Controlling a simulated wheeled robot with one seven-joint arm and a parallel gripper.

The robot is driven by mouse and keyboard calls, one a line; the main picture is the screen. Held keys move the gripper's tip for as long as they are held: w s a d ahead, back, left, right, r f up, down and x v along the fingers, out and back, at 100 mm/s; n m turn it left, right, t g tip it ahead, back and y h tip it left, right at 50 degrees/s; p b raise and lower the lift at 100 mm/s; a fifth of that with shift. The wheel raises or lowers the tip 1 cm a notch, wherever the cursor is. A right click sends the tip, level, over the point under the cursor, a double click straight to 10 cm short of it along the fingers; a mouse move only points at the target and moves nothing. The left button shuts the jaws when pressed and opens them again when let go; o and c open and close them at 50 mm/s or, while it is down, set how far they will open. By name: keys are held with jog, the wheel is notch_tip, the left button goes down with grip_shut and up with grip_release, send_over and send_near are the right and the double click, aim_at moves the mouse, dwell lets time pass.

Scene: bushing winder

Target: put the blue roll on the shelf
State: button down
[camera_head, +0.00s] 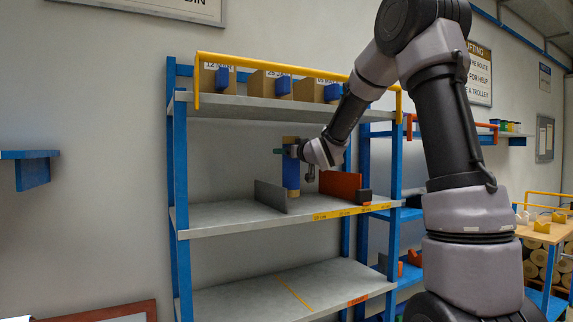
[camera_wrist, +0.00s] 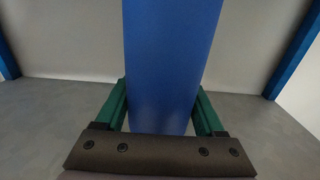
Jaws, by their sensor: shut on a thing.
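The blue roll (camera_head: 291,174) is upright, with tan ends showing at its top and bottom. It is at the middle shelf board (camera_head: 235,216), between a grey divider (camera_head: 270,196) and an orange-red divider (camera_head: 340,185). I cannot tell whether its lower end touches the board. My gripper (camera_head: 287,151) is shut on the upper part of the roll, reaching in from the right. In the wrist view the blue roll (camera_wrist: 172,60) stands between the two green fingers of my gripper (camera_wrist: 162,108).
The upper board (camera_head: 230,106) holds several cartons with blue parts, behind a yellow rail (camera_head: 280,66). Blue posts (camera_head: 181,190) frame the shelf. The lower board (camera_head: 300,287) is mostly bare.

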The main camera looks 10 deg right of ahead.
aim_at(296, 163)
jog(key=shift+w+f, duration=0.15)
jog(key=shift+f, duration=1.9)
grip_release()
jog(key=v, duration=1.2)
jog(key=s+d+m+g+h, duration=0.4)
jog(key=s+d+m+h, duration=0.15)
jog(key=s, duration=0.45)
jog(key=s+a+f+m+g+y, duration=0.1)
jog(key=s+f+g, duration=0.1)
jog(key=s, duration=0.8)
jog(key=s+a+f+m+g+y, duration=0.1)
jog(key=s+g, duration=0.3)
jog(key=s, duration=0.6)
jog(key=shift+f, duration=0.65)
